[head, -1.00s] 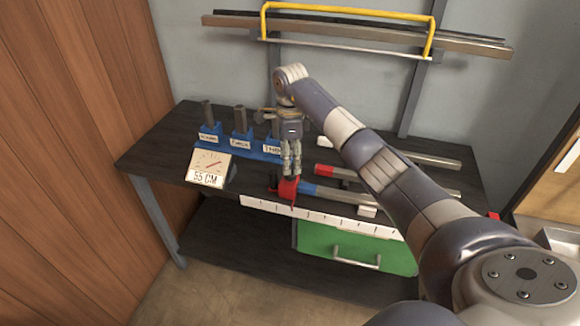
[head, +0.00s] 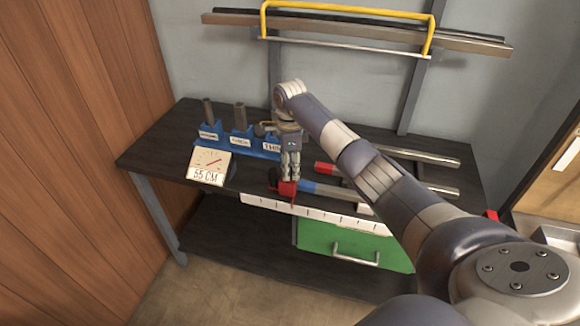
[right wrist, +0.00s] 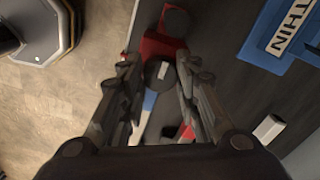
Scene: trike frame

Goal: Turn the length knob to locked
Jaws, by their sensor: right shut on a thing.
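A red clamp block (head: 286,192) sits at the front edge of the dark bench, at the left end of a blue and grey tube (head: 330,192). In the right wrist view the red block (right wrist: 163,47) carries a round dark knob (right wrist: 158,72) with a pale mark. My right gripper (head: 289,181) points down onto the block from above. In the wrist view its fingers (right wrist: 159,76) are closed around the knob, one on each side. In the head view the gripper hides the knob. My left gripper is in no view.
A dial sign (head: 209,166) reading 55 CM stands left of the clamp. Behind it is a blue rack (head: 240,146) with several labelled holders. A white ruler strip (head: 310,215) runs along the bench front, above a green drawer (head: 352,245). Other tubes lie to the right.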

